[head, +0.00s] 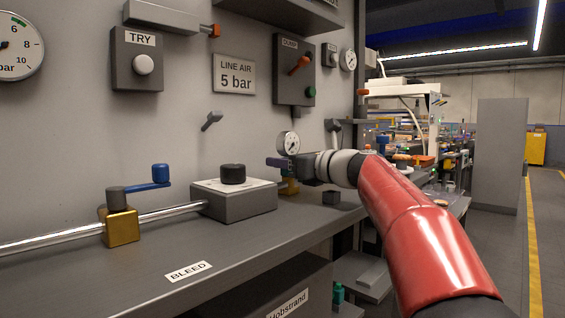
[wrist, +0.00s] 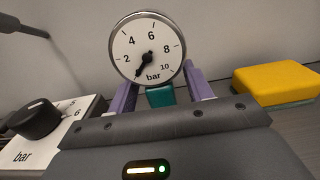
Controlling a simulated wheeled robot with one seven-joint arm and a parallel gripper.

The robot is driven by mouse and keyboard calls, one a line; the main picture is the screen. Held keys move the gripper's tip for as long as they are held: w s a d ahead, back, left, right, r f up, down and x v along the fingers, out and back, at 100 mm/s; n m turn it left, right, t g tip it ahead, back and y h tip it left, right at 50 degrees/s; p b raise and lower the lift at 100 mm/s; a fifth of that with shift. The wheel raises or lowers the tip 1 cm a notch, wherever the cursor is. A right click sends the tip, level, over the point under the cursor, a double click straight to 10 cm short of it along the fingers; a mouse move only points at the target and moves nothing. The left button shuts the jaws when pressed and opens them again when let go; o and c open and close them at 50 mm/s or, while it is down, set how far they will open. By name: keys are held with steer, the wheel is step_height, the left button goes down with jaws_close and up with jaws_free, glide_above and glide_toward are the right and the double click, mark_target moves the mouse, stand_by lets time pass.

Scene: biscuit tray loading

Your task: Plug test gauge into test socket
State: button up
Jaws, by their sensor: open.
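The test gauge, a round white dial with a metal rim (head: 289,143), stands above the back of the grey bench. In the wrist view the dial (wrist: 147,47) faces me, its needle pointing to the lower left, with a teal part (wrist: 160,96) under it. My gripper (head: 280,162) reaches in from the right at the gauge. Its purple fingers (wrist: 160,92) stand open on either side of the teal part, with a small gap visible on the left. I cannot pick out the test socket for sure; a brass-coloured piece (head: 289,187) shows below my gripper.
A grey box with a black knob (head: 233,174) stands left of my gripper; it also shows in the wrist view (wrist: 36,118). A yellow block (wrist: 275,83) is close on the right. A brass valve with blue lever (head: 122,226) sits further left. The front bench strip is clear.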

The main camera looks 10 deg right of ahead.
steer(key=v, duration=0.6)
steer(key=shift+s+d+b, duration=0.2)
steer(key=shift+s+b, duration=0.05)
steer(key=shift+b, duration=0.1)
